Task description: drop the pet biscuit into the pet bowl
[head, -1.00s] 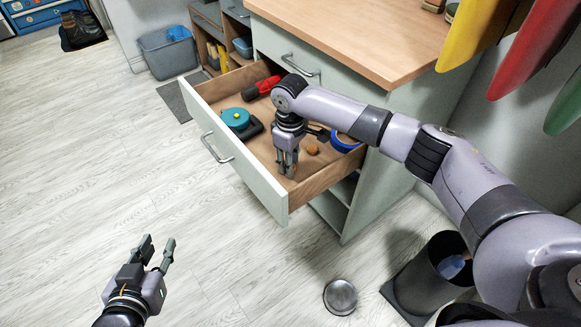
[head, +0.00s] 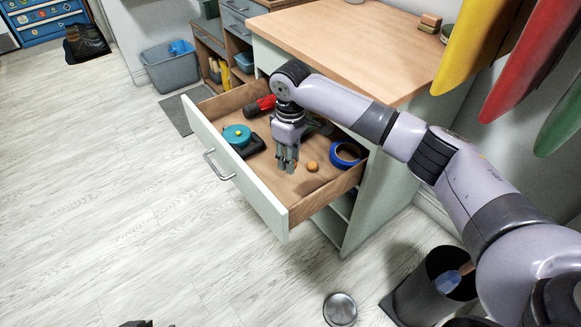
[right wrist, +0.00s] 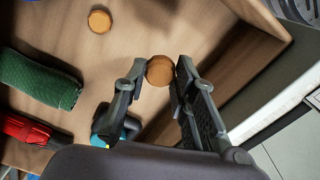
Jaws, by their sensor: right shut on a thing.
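My right gripper (head: 287,168) is over the open drawer (head: 240,180), pointing down. It is shut on a round orange-brown pet biscuit (right wrist: 160,70), held between the fingertips in the right wrist view; in the head view the fingers mostly hide it. A second, similar biscuit (head: 312,166) lies on the drawer floor beside the gripper and also shows in the right wrist view (right wrist: 99,21). A round metal bowl (head: 340,309), likely the pet bowl, is on the floor in front of the drawer. Only a dark sliver of my left gripper (head: 147,324) shows at the bottom edge.
The drawer also holds a teal round tool (head: 237,135), a red tool (head: 260,105), a blue tape roll (head: 345,155) and a green cylinder (right wrist: 40,80). A dark bin (head: 440,285) stands right of the bowl. The floor left of the drawer is clear.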

